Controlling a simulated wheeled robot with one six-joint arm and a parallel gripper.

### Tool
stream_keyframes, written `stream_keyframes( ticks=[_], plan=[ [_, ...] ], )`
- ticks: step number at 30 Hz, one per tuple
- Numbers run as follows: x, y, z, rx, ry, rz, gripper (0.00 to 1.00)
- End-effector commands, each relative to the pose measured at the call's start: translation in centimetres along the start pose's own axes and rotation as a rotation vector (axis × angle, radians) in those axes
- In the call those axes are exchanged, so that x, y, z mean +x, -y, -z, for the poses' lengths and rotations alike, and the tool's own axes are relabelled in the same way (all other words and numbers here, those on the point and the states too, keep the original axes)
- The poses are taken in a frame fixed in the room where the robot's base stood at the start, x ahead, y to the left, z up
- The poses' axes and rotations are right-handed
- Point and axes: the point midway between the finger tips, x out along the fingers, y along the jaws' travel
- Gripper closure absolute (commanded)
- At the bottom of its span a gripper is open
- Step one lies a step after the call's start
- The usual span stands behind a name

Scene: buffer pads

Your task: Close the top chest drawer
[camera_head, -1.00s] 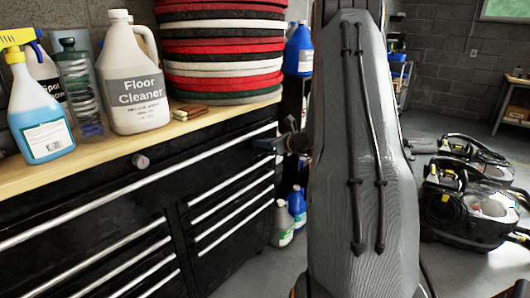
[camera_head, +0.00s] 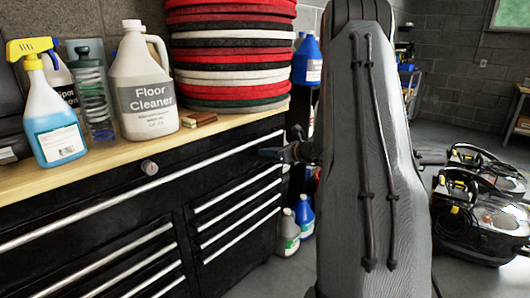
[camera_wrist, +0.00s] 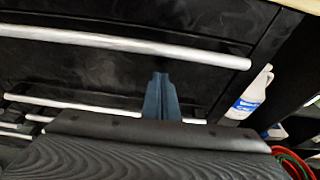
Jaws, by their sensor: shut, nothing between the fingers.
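The black chest (camera_head: 85,187) stands at the left under a wooden top. Its top drawer (camera_head: 205,153) is wide, with a long silver handle (camera_head: 100,206) along its front and a round lock. I cannot tell whether this drawer sits fully flush.
A spray bottle (camera_head: 55,125), a floor cleaner jug (camera_head: 146,95) and a stack of pads (camera_head: 230,57) stand on the wooden top (camera_head: 30,188). Lower drawers (camera_head: 235,222) look shut. Bottles (camera_head: 288,233) stand on the floor beside the chest. Machines (camera_head: 480,215) stand at the right.

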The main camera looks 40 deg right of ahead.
Motion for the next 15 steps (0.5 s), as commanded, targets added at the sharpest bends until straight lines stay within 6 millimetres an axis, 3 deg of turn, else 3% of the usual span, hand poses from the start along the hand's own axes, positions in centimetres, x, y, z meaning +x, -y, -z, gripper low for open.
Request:
stream_keyframes(
  ticks=[9, 15],
  plan=[
    [-6.9, 0.3, 0.5, 0.005, -0.004, 0.007, 1.00],
    [-9.9, 0.1, 0.6, 0.004, -0.005, 0.002, 1.00]
  ],
)
